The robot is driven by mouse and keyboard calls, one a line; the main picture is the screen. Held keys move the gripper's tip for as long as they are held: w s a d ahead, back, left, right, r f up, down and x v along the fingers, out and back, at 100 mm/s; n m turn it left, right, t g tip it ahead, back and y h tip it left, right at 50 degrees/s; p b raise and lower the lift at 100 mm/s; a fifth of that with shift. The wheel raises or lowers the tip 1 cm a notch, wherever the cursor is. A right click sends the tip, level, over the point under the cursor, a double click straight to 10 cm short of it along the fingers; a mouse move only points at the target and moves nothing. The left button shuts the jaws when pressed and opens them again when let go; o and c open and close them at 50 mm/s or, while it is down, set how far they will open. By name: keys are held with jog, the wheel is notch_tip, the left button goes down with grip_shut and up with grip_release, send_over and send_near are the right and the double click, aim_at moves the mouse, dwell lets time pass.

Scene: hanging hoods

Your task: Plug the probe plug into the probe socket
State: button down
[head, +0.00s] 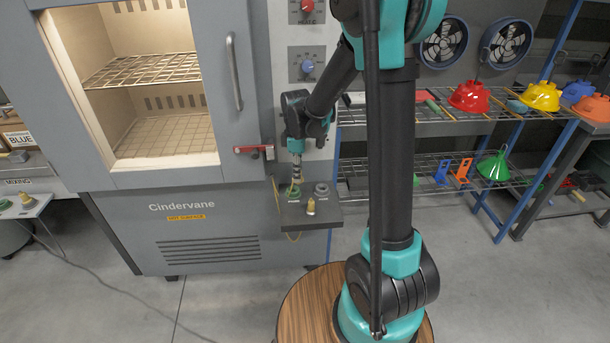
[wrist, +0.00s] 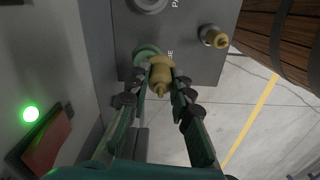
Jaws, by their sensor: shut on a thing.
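My gripper (head: 296,180) is over the small grey shelf on the oven's front, pointing down. In the wrist view my gripper (wrist: 160,88) is shut on a brass-yellow plug (wrist: 161,70). The plug overlaps the near edge of a green ring socket (wrist: 147,51); I cannot tell whether it is in it or above it. A grey ring socket (wrist: 149,4) is farther along the shelf and also shows in the head view (head: 321,188). A second yellow plug (wrist: 214,37) stands on the shelf, also in the head view (head: 311,206). Labels are partly hidden.
The shelf (head: 327,215) is narrow, with open floor beyond its edge. The oven front (head: 200,240) is close behind. A red-handled latch (head: 254,149) and a green light (wrist: 30,113) are near my gripper. A thin yellow cable (head: 277,200) hangs by the shelf.

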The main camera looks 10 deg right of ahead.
jog(key=shift+w+a+f+n, duration=0.3)
jog(key=shift+w+f+n, duration=0.1)
jog(key=shift+n, duration=0.4)
jog(key=shift+w+a+f+n, duration=0.3)
jog(key=shift+f+n, duration=0.05)
jog(key=shift+n, duration=0.45)
jog(key=shift+w+a+f+n, duration=0.3)
jog(key=shift+w+f+n, duration=0.1)
jog(key=shift+n, duration=0.4)
jog(key=shift+f, duration=1.7)
jog(key=c, duration=1.3)
grip_release()
jog(key=shift+r, duration=0.15)
notch_tip(320, 180, up, 12)
jog(key=shift+f, duration=0.15)
jog(key=shift+s+d, duration=0.1)
